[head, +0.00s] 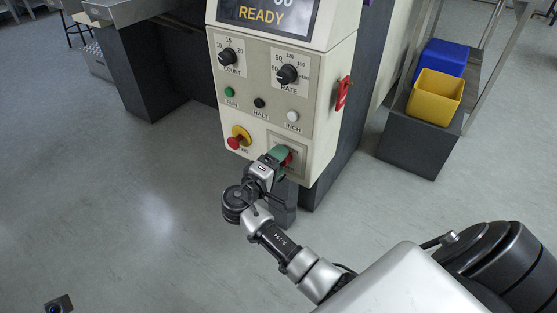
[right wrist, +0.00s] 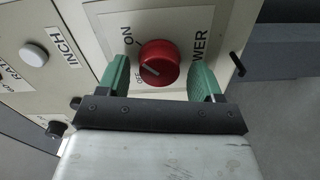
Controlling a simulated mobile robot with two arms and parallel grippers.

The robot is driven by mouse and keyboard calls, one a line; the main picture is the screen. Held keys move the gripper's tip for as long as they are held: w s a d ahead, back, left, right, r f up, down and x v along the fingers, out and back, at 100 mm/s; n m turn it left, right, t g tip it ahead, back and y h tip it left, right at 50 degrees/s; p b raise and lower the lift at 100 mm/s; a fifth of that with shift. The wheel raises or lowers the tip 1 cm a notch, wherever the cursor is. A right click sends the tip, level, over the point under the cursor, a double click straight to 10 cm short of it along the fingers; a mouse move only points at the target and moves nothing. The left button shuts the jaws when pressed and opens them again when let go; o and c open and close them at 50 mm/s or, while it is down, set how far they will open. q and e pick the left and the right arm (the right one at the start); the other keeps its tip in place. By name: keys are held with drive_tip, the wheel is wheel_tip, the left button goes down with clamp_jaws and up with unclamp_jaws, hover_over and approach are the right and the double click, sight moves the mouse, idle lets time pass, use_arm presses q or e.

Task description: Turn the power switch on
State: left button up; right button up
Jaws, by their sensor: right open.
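The power switch (right wrist: 158,62) is a red round knob on a white label plate with POWER, ON and OFF lettering. Its light pointer line is turned toward the OFF side. In the head view the switch (head: 288,158) is low on the cream panel, largely hidden by my gripper. My right gripper (head: 280,156) is in front of it. In the right wrist view its two green fingers (right wrist: 163,66) are open, one on each side of the knob, with gaps visible on both sides. My left gripper does not show.
The panel also carries the COUNT dial (head: 227,56), RATE dial (head: 287,75), RUN, HALT and INCH buttons, and a red emergency button (head: 234,142) left of the gripper. Blue and yellow bins (head: 435,97) stand at right.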

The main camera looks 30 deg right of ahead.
drive_tip(key=p+v, duration=0.2)
drive_tip(key=v, duration=0.8)
drive_tip(key=shift+s+a+f, duration=0.1)
